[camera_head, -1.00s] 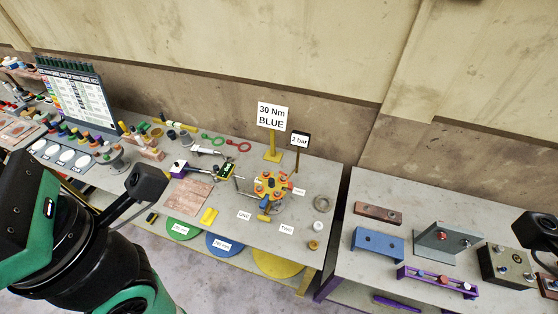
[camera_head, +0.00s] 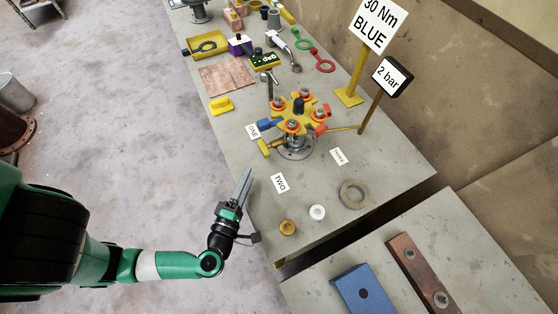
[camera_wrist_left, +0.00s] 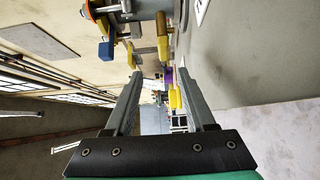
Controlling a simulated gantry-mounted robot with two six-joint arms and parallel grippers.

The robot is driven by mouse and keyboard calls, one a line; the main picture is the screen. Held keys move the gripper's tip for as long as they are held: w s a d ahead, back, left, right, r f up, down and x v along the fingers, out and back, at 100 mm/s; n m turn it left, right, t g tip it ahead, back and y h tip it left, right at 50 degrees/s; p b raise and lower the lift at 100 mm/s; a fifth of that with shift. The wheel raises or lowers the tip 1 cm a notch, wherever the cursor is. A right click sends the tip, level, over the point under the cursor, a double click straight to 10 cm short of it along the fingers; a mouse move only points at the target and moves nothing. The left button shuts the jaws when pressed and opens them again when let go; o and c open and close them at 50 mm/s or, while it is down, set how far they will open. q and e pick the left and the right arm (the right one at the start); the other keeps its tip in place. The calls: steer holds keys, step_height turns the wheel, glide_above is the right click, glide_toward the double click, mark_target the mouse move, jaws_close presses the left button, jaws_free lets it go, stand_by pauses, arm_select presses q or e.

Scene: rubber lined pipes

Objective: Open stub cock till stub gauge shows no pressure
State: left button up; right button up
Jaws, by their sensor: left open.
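A flanged pipe stub (camera_head: 295,145) stands on the bench, topped by a yellow star-shaped clamp (camera_head: 297,113) with several orange-ringed bolts. A small yellow handle (camera_head: 263,147) sticks out low on its near left side, beside a blue block (camera_head: 268,125); I cannot tell for certain which is the cock. The black gauge plate (camera_head: 392,76) on a brown post reads "2 bar". My left gripper (camera_head: 247,173) is open and empty at the bench's near edge, short of the stub. In the left wrist view its two fingers (camera_wrist_left: 160,80) are spread, with the stub's fittings (camera_wrist_left: 122,22) ahead at the top.
Cards ONE, TWO (camera_head: 280,183) and THREE lie around the stub. A grey ring (camera_head: 353,194), white ring (camera_head: 317,212) and brass piece (camera_head: 287,227) lie to the front right. The "30 Nm BLUE" sign (camera_head: 378,22) stands behind. Yellow block (camera_head: 221,105) lies left.

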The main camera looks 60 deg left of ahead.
mark_target(262, 147)
arm_select(q)
steer(key=shift+s+a+f, duration=0.1)
steer(key=shift+s+f, duration=0.3)
steer(key=shift+f, duration=0.25)
steer(key=shift+w+r, duration=0.25)
steer(key=shift+w, duration=0.2)
steer(key=shift+w+a, duration=0.15)
steer(key=shift+a, duration=0.1)
steer(key=b+x, duration=0.1)
steer(key=x, duration=0.9)
steer(key=shift+w+a, duration=0.1)
steer(key=shift+w, duration=0.3)
arm_select(e)
step_height(262, 147, down, 2)
steer(key=shift+s+f, duration=0.1)
steer(key=shift+f, duration=0.1)
arm_select(q)
jaws_close()
